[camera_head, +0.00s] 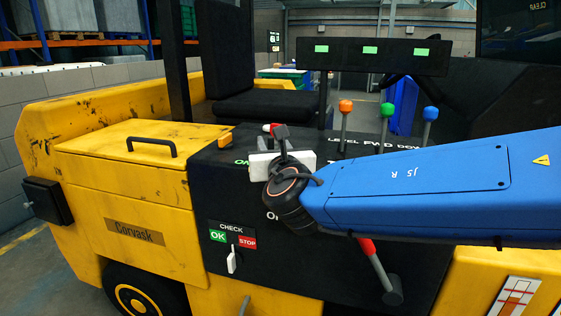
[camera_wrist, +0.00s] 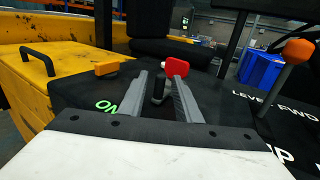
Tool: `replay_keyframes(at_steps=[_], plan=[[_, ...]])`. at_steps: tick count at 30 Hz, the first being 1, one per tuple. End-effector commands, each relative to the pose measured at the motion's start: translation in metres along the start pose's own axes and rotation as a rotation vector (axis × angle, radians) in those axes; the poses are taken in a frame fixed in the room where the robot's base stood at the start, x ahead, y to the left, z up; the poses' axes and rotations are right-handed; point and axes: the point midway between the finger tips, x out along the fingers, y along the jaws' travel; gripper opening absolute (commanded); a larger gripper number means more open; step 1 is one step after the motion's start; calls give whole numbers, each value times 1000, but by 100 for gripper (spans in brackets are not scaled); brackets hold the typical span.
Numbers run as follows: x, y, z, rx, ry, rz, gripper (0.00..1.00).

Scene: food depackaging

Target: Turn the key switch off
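My gripper (camera_wrist: 160,78) is open in the wrist view, its two grey fingers apart. A dark upright post (camera_wrist: 158,88), which looks like the key switch, shows between the fingers without clear contact. A red piece (camera_wrist: 180,66) shows just behind the right fingertip; I cannot tell whether it joins the post. Green "ON" lettering (camera_wrist: 105,106) lies left of the fingers on the black panel. In the head view my gripper (camera_head: 277,140) is over the panel, and the arm hides much of the switch area; the green lettering (camera_head: 242,162) shows to its left.
An orange piece (camera_head: 225,138) sits on the panel's left edge. Levers with orange (camera_head: 345,106), green (camera_head: 387,110) and blue (camera_head: 430,114) knobs stand right of the gripper. A white check switch (camera_head: 233,260) is on the front face. A red-handled lever (camera_head: 367,247) is below my arm.

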Motion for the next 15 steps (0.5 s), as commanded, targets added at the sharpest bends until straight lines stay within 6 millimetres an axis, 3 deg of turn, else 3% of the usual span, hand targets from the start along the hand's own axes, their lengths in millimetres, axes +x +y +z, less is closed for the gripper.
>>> replay_keyframes(at_steps=[15], plan=[[-77,0,0,1,0,3,30]])
